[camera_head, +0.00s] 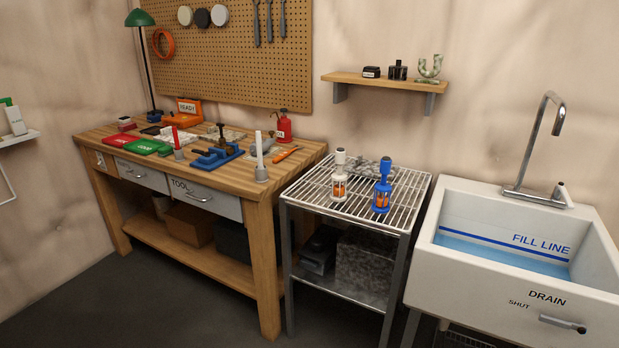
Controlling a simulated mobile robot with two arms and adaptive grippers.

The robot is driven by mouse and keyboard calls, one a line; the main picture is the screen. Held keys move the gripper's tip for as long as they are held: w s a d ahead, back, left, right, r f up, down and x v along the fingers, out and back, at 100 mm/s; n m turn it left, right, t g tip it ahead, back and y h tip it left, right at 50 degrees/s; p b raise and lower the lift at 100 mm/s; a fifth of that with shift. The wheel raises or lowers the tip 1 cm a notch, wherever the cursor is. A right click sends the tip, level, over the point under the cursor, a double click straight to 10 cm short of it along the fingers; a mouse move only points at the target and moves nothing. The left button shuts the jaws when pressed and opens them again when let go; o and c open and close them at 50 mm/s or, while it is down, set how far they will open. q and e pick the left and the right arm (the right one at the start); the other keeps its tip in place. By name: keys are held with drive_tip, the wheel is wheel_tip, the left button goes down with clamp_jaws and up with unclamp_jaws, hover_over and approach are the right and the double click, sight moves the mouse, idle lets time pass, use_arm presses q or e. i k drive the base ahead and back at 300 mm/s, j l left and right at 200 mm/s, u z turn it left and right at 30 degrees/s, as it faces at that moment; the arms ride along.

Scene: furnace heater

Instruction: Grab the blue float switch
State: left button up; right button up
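A blue float switch (382,188) with a blue cap and an orange part inside stands upright on the wire rack table (350,214), right of the middle. A similar white one (339,177) with an orange part stands upright to its left, a small gap apart. Neither of my grippers shows in the head view.
A wooden workbench (252,186) crowded with tools and a blue vise (216,156) stands left of the rack. A white sink (520,283) with water and a tall faucet (539,145) stands right of it. A wall shelf (385,79) hangs above the rack. The front floor is clear.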

sight(380, 206)
drive_tip(key=i+j, duration=0.2)
drive_tip(key=i, duration=0.35)
drive_tip(key=i+j+u, duration=0.1)
drive_tip(key=i, duration=0.5)
drive_tip(key=j, duration=0.1)
